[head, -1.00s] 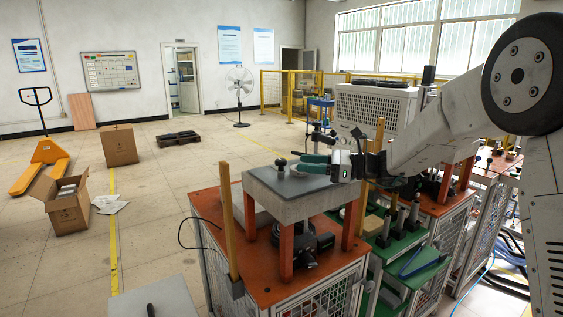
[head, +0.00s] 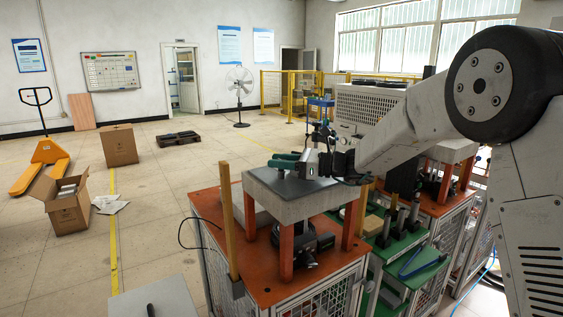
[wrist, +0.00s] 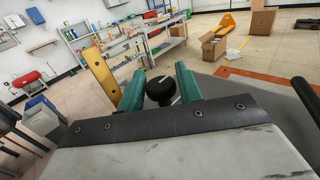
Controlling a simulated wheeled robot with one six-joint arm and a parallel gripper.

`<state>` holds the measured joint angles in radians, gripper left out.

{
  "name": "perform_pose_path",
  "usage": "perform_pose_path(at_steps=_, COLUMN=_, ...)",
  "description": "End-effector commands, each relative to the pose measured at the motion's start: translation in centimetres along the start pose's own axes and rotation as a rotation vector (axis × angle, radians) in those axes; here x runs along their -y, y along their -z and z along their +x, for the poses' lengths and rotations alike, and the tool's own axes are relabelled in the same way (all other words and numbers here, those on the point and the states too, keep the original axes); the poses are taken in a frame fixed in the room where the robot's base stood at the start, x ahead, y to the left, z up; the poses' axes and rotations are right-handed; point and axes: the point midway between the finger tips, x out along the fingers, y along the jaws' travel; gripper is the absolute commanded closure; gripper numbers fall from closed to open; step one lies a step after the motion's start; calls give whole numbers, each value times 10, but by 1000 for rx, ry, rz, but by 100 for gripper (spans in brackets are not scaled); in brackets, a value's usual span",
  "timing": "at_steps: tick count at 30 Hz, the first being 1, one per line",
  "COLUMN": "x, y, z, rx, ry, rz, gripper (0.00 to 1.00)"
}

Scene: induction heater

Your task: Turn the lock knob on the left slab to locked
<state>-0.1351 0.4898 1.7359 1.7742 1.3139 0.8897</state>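The left slab (head: 268,184) is a grey-topped block on orange legs above an orange-topped bench; its grey top also shows in the wrist view (wrist: 245,88). The lock knob (wrist: 159,91) is round and black with a white pointer mark, in the wrist view. My gripper (wrist: 160,80) has two teal fingers, one on each side of the knob. Narrow gaps seem to show between fingers and knob, so it looks open around it. In the head view my gripper (head: 284,160) is low over the slab's top, and the knob is hidden or too small to make out.
An orange-yellow post (head: 228,215) stands at the bench's left; a similar post (wrist: 101,74) shows left of the fingers in the wrist view. Green shelves with tools (head: 405,245) stand right of the bench. A dark rod (wrist: 306,95) shows at right. The floor at left has free room.

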Motion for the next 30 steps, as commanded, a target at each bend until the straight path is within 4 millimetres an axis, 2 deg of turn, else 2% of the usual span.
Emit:
perform_pose_path(at_steps=1, x=0, y=0, z=0, rx=0, ry=0, rz=0, gripper=80)
perform_pose_path(at_steps=2, x=0, y=0, z=0, rx=0, ry=0, rz=0, gripper=88)
perform_pose_path(at_steps=3, x=0, y=0, z=0, rx=0, ry=0, rz=0, gripper=93)
perform_pose_path(at_steps=11, x=0, y=0, z=-1, rx=0, ry=18, rz=0, gripper=92)
perform_pose_path(at_steps=17, x=-1, y=0, z=-1, rx=-1, ry=100, rz=0, gripper=92)
perform_pose_path(at_steps=30, x=-2, y=1, z=-1, rx=-2, ry=456, rz=2, gripper=92)
